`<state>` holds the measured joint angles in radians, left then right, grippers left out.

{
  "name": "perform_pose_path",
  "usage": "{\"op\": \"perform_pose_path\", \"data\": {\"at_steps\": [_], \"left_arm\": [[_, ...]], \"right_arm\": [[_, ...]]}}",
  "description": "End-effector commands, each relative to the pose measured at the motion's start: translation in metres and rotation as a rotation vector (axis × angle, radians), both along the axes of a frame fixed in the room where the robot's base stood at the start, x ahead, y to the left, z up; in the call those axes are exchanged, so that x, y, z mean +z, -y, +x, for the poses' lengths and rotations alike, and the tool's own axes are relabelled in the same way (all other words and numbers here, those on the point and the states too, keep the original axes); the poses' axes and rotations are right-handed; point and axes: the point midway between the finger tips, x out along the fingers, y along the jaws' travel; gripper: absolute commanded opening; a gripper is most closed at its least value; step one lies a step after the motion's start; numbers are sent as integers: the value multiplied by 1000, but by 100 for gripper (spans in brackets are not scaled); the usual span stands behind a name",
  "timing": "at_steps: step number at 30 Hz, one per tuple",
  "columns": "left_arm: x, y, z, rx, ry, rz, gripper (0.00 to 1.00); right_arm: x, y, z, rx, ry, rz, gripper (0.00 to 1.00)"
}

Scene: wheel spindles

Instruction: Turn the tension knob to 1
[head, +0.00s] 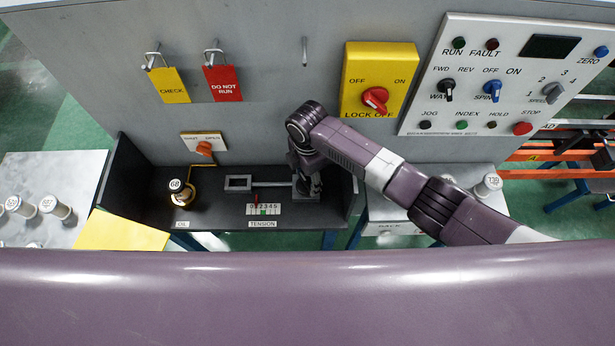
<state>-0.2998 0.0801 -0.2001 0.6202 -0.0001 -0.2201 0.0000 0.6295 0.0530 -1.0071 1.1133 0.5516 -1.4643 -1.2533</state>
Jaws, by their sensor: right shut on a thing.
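The tension scale (278,209), a small white strip with numbers and a green mark, sits on the dark bench above the TENSION label (262,224). A grey metal bar (265,184) runs behind it from a square frame (238,183) to the right. My right gripper (308,190) points down at the bar's right end, just right of the scale. It is shut on the tension knob, which the gripper and wrist mostly hide. I cannot read the exact setting on the scale. My left gripper is not in view.
A brass spindle with a white top marked 68 (176,186) stands at the bench's left. Behind is a grey panel with a yellow lock-off switch (351,82) and a white control panel (470,107). A yellow sheet (120,233) lies at the front left.

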Motion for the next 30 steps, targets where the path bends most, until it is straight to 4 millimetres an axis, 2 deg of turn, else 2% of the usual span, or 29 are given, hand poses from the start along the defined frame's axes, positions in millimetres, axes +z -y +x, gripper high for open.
{"op": "perform_pose_path", "data": {"at_steps": [14, 15, 18, 19, 30], "left_arm": [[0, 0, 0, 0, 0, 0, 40], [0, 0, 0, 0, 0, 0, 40], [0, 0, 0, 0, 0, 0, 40], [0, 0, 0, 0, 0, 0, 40], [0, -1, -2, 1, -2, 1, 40]], "right_arm": [[2, -1, 2, 12, 5, 3, 25], [2, -1, 2, 12, 5, 3, 53], [2, -1, 2, 11, 4, 2, 64], [2, -1, 2, 11, 3, 2, 67], [0, 0, 0, 11, 1, 1, 67]]}}
